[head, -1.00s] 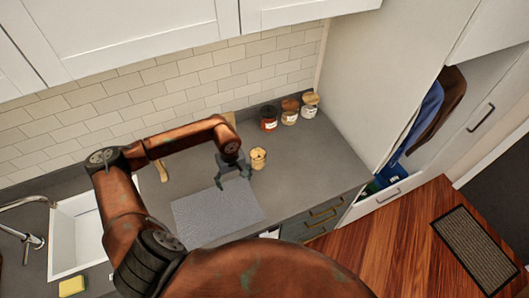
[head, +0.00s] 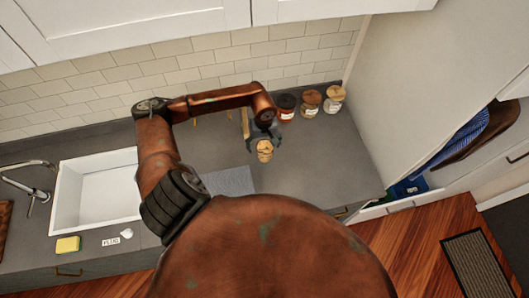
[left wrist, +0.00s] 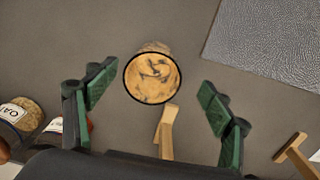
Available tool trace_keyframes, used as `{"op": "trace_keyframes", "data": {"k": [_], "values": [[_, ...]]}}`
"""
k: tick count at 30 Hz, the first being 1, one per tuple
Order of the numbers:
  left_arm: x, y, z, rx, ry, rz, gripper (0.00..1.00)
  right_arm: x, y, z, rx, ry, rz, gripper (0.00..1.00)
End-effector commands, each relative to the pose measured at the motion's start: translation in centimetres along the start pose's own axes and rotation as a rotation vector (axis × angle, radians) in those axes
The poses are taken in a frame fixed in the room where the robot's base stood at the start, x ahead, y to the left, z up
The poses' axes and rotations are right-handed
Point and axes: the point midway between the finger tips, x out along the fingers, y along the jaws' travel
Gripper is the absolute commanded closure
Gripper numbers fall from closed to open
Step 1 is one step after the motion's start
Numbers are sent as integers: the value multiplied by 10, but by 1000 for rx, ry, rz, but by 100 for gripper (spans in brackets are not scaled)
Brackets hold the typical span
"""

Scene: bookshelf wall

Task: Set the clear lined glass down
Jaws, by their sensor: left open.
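The glass (head: 264,151) stands on the grey counter and looks amber-brown with a patterned surface. In the left wrist view the glass (left wrist: 153,78) shows a dark round rim, seen from above. My left gripper (head: 263,136) is at the glass, just behind it in the head view. In the left wrist view my left gripper (left wrist: 157,92) is open, with one green-padded finger on each side of the glass and gaps between. Whether any part touches it I cannot tell. My right gripper is not in view.
Several lidded jars (head: 310,103) stand at the back wall, right of the gripper. A wooden piece (left wrist: 167,131) lies close to the glass. A grey textured mat (head: 232,181) lies left of it. The sink (head: 97,192) is further left. Counter to the right is clear.

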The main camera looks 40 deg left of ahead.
Motion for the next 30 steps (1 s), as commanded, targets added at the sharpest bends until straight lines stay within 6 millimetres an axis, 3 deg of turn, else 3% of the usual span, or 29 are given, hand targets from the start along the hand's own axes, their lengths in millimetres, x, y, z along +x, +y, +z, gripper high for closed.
{"op": "trace_keyframes", "data": {"k": [3, 5, 12, 14, 17, 30], "values": [[16, 3, -4, -4, -5, -1, 25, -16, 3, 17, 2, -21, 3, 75], [25, 2, -4, -4, -5, -1, 25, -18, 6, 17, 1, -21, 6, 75], [37, 1, -6, -4, -1, 0, 25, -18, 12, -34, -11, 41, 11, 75], [37, 1, -6, -4, -1, 0, 25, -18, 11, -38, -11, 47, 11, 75], [37, 1, -5, -3, -1, 0, 28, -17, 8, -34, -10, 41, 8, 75], [36, 0, -5, -4, -1, 0, 58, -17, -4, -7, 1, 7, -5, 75]]}}
